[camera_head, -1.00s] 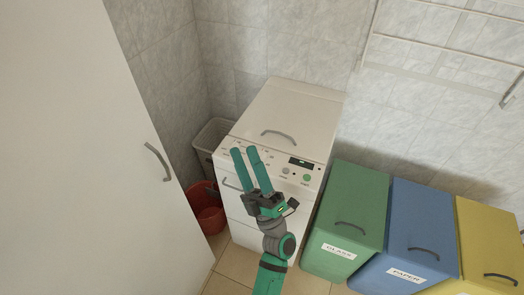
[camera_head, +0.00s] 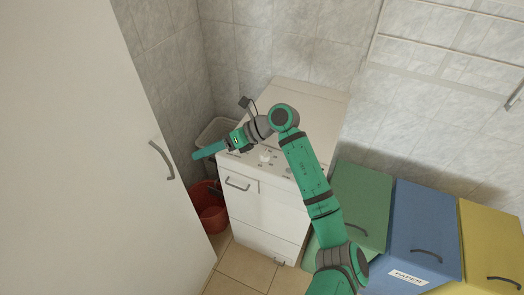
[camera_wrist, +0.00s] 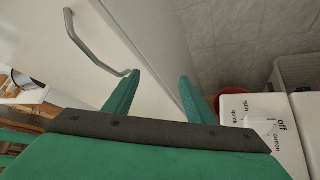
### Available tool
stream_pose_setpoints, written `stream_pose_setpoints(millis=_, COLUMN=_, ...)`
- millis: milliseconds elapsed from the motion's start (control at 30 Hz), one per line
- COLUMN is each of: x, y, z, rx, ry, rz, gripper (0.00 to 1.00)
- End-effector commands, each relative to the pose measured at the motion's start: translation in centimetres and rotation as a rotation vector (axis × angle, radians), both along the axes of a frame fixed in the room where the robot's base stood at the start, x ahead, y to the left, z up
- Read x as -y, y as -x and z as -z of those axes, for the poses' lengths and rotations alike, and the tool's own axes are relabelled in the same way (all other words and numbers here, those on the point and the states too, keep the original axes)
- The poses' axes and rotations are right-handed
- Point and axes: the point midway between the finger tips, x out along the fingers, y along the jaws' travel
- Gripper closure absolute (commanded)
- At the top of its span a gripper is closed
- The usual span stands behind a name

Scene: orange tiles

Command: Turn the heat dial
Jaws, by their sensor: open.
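The white washing machine (camera_head: 262,211) stands in the corner with a control panel along its upper front edge. A white round dial (camera_head: 264,156) on the panel shows below my forearm. In the wrist view a white dial (camera_wrist: 263,126) sits at the lower right with the word "off" beside it. I cannot tell whether it is the heat dial; no heat marking is readable. My gripper (camera_head: 197,154) reaches left past the panel, toward the white cabinet. In the wrist view my gripper (camera_wrist: 160,77) is open and empty, its fingers apart from the dial. My arm hides the panel's right part.
The tall white cabinet (camera_head: 100,180) with a grey handle (camera_head: 161,160) stands close left of my gripper. A red bucket (camera_head: 211,213) and a pale bin (camera_head: 215,132) are beside the washer. Green (camera_head: 362,195), blue (camera_head: 420,225) and yellow (camera_head: 490,240) bins stand right.

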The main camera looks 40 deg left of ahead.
Motion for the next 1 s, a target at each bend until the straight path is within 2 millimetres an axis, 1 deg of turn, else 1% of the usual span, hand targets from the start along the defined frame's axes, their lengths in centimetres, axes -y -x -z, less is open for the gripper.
stream_pose_setpoints(millis=33, x=0.3, y=-1.3, z=0.5, rx=0.079, ry=0.065, rz=-0.022, gripper=0.5)
stream_pose_setpoints(millis=133, x=1.5, y=-3.7, z=1.6, rx=0.225, ry=0.192, rz=-0.067, gripper=0.5)
stream_pose_setpoints(millis=267, x=3.6, y=-7.6, z=2.0, rx=0.407, ry=0.365, rz=-0.115, gripper=0.5)
stream_pose_setpoints(millis=400, x=6.2, y=-11.7, z=1.0, rx=0.569, ry=0.541, rz=-0.15, gripper=0.5)
stream_pose_setpoints(millis=533, x=8.2, y=-14.8, z=-0.5, rx=0.674, ry=0.665, rz=-0.164, gripper=0.5)
stream_pose_setpoints(millis=633, x=9.3, y=-16.2, z=-1.4, rx=0.721, ry=0.726, rz=-0.168, gripper=0.5)
stream_pose_setpoints(millis=767, x=10.0, y=-17.0, z=-1.8, rx=0.746, ry=0.763, rz=-0.171, gripper=0.5)
stream_pose_setpoints(millis=867, x=10.1, y=-17.1, z=-1.1, rx=0.748, ry=0.767, rz=-0.172, gripper=0.5)
stream_pose_setpoints(millis=1000, x=10.0, y=-17.0, z=1.0, rx=0.745, ry=0.765, rz=-0.173, gripper=0.5)
